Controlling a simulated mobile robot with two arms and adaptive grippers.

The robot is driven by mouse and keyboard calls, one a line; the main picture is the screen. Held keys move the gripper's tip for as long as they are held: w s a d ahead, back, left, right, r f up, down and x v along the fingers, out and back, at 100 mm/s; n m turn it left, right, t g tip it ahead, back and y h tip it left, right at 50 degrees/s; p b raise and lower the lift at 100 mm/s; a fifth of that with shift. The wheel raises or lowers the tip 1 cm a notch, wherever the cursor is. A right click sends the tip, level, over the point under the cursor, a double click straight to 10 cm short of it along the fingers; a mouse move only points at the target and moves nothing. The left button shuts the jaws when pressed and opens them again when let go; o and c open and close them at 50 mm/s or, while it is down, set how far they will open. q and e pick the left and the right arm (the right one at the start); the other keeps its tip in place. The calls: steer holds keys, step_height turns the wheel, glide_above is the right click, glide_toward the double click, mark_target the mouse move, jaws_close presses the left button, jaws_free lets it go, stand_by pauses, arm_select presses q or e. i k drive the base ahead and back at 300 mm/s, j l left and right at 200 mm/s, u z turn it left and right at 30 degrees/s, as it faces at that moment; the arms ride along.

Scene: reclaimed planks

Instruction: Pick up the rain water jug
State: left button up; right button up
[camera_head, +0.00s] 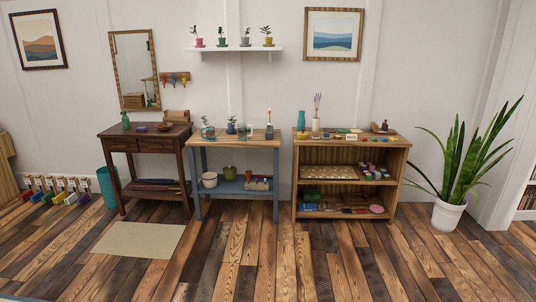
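I cannot make out for certain which thing is the rain water jug. On the blue-legged table (255,143) in the middle stand several small plants and glass vessels, among them a teal-rimmed clear one (208,132), too small to tell apart well. A teal bottle (301,120) stands upright on top of the wooden shelf unit (299,160). A small green bottle (125,120) stands on the dark wooden table (118,133) at the left. Neither of my grippers shows in the head view.
A beige mat (140,240) lies before the dark table. A teal bin (107,187) stands left of it, near a row of coloured items (55,190). A large potted plant (447,214) stands at the right. The plank floor (300,260) in front is clear.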

mark_target(242, 132)
steer(key=i, duration=2.75)
